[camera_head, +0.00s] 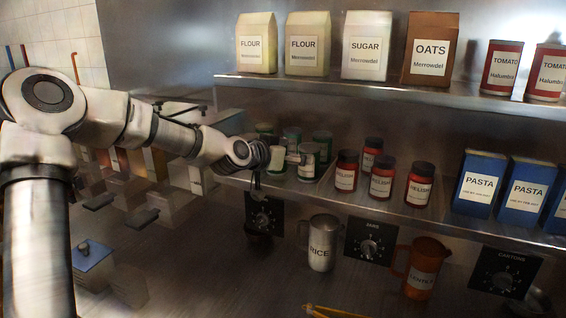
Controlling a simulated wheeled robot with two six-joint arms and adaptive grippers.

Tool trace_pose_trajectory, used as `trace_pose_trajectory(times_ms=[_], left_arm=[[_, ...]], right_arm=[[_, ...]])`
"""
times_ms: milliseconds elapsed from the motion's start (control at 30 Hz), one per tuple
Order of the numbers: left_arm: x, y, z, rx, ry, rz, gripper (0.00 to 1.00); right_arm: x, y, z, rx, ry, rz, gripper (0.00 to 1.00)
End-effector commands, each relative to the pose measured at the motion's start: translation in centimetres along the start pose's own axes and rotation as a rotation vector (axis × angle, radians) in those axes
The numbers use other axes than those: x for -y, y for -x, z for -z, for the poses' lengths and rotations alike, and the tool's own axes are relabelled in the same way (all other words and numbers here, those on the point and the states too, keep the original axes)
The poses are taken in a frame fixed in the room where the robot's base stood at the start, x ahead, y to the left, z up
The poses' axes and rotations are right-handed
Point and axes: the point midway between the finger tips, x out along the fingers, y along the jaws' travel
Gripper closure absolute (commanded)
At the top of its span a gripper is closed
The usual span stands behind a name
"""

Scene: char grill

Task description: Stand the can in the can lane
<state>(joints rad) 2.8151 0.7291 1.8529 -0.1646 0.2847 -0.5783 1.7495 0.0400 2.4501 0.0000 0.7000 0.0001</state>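Several green cans with pale labels stand on the left part of the lower shelf (405,205), in what looks like the can lane. One front can (308,162) stands upright at the right side of this group, and another can (278,160) shows just left of it. The wrist hides part of the group. I cannot tell whether the fingers touch or hold a can. My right gripper is out of view.
Red relish jars (381,180) stand right of the cans, then blue pasta boxes (480,183). The upper shelf (380,91) overhangs them. Below, a rice mug (321,243) and an orange jug (421,270) stand on the counter. Containers crowd the left.

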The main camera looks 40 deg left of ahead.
Motion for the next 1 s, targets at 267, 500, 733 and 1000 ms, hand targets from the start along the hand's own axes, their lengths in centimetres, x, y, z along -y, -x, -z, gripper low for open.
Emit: trace_pose_trajectory(times_ms=[267,500,733,1000], left_arm=[[0.0,4.2,0.6,-0.003,0.007,-0.001,0.13],[0.0,4.8,0.1,0.001,-0.002,0.000,0.13],[0.0,4.8,0.0,0.001,-0.003,0.001,0.13],[0.0,4.8,0.1,0.001,-0.003,0.001,0.13]], right_arm=[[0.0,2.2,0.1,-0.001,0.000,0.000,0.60],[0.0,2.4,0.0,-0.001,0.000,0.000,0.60],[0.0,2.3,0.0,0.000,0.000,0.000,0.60],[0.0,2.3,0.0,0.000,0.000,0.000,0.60]])
